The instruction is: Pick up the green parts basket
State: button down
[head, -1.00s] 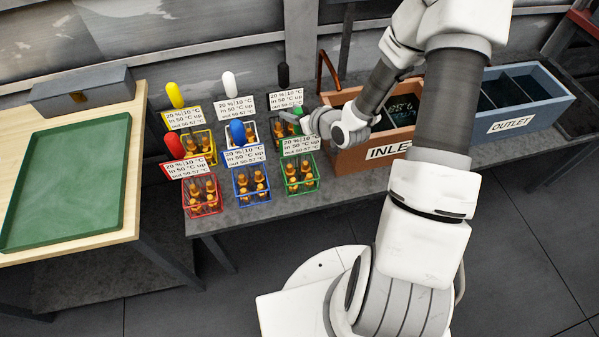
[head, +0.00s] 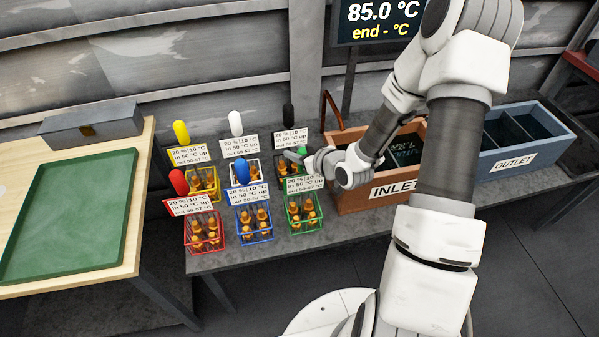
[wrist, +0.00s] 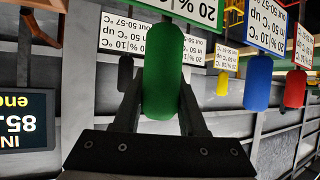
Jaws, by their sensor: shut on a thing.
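The green parts basket (head: 303,214) is a wire basket with several amber bottles and a white label card. It stands on the grey bench at the front right of the basket group, and I see no clear gap under it. My gripper (head: 302,153) is at the top of its green handle. In the wrist view my gripper (wrist: 160,100) has its two dark fingers shut on the rounded green handle grip (wrist: 163,70), one on each side. In the head view the grip is mostly hidden by the gripper.
Blue (head: 254,224), red (head: 204,232), yellow (head: 203,181), white-handled and black-handled baskets stand close by. The orange-brown INLET bin (head: 350,201) is just right, with the blue OUTLET bin (head: 530,135) beyond. A green tray (head: 65,220) lies on the left table.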

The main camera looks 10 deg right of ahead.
notch_tip(320, 180, up, 10)
jog(key=p, duration=0.1)
dwell(0.5)
